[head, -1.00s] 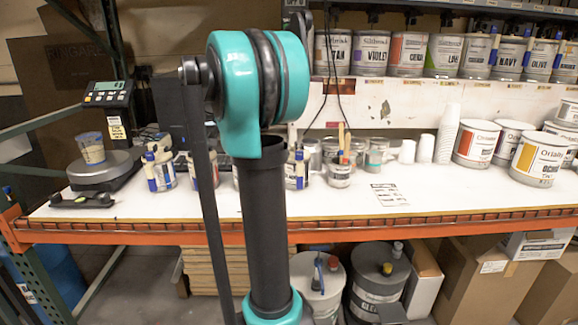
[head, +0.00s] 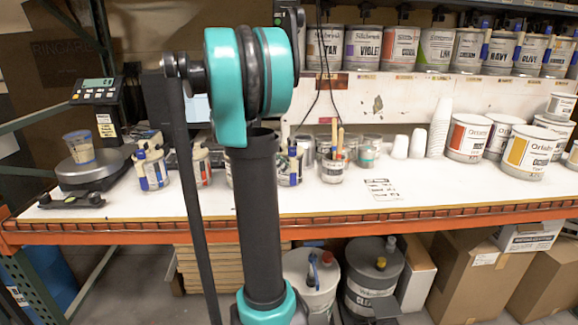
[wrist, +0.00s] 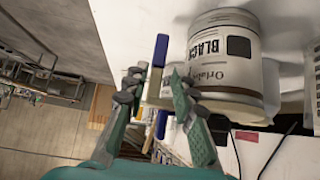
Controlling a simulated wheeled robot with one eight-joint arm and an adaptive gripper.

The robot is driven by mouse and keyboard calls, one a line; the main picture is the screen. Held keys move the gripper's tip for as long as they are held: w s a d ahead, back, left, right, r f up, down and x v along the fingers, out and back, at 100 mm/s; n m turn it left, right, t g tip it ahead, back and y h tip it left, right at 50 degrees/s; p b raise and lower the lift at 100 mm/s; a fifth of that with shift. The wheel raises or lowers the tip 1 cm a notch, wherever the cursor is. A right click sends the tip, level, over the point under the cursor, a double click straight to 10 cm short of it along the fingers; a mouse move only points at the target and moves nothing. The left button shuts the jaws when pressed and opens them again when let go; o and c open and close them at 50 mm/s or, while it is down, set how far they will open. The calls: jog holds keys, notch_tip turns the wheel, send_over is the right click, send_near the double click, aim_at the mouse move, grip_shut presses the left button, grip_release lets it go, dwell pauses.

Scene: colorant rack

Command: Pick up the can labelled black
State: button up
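The can labelled black (wrist: 224,62) fills the upper middle of the wrist view. It is white with a dark square and its lettering appears upside down. A cream handle with blue ends (wrist: 155,72) stands out beside it, on the left. My gripper (wrist: 157,88) is open, with one grey-green finger on each side of the handle. A small gap seems to show, and I cannot tell whether either finger touches it. In the head view my gripper is not visible, and no black label can be read; my arm hides part of the shelf.
Other labelled cans, such as the violet one (head: 363,47), line the upper shelf to the right. The bench (head: 330,203) below holds a scale (head: 92,166), several small cans, cups (head: 440,125) and larger cans. Boxes (head: 477,275) and drums stand underneath.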

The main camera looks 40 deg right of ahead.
aim_at(293, 185)
jog(key=x, duration=0.5)
jog(key=shift+s+a, duration=0.1)
grip_shut()
